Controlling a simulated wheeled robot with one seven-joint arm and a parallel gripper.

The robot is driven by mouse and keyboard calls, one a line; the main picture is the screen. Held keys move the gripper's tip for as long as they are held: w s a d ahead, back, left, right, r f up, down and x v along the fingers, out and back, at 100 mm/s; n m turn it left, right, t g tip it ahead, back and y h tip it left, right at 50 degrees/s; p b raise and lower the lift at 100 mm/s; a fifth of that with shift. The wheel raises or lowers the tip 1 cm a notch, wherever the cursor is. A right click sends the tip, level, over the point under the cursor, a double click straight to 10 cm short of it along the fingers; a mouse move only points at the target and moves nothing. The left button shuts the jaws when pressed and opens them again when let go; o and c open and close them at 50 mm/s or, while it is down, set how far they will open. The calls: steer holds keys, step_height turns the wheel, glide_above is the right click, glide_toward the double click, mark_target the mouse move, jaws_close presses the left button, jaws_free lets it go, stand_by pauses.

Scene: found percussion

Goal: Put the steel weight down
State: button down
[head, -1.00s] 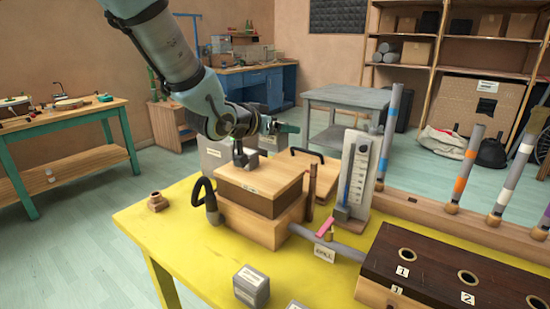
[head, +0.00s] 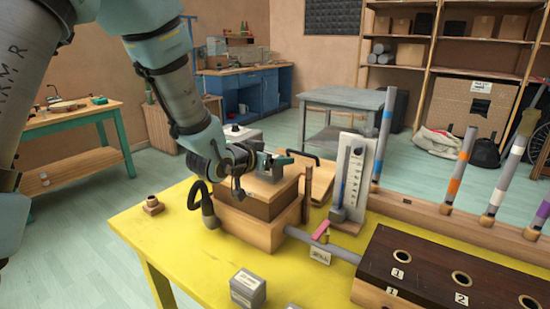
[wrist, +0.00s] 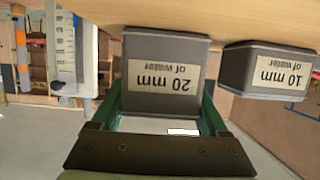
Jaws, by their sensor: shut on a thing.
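The grey steel weight labelled "20 mm of water" (wrist: 165,75) is between the green jaws of my gripper (wrist: 162,122) in the wrist view, which shows it upside down. In the head view my gripper (head: 276,161) is low over the wooden top board (head: 262,190) of the bellows box, shut on the weight (head: 268,173), which is partly hidden. The weight is at the board's surface or just above it; I cannot tell whether it touches. A smaller weight labelled "10 mm of water" (wrist: 268,72) stands beside it on the board; my wrist hides it in the head view.
The yellow table (head: 185,245) holds a gauge (head: 351,175) right of the box, a dark wooden chest with holes (head: 425,265), a grey labelled block (head: 247,288) in front and a small brass-coloured fitting (head: 152,204). A black hose (head: 198,192) rises at the box's left.

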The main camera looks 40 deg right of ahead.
jaws_free()
steer(key=shift+r, duration=0.1)
steer(key=b+v, duration=0.1)
steer(key=v, duration=1.1)
steer(key=shift+w, duration=0.1)
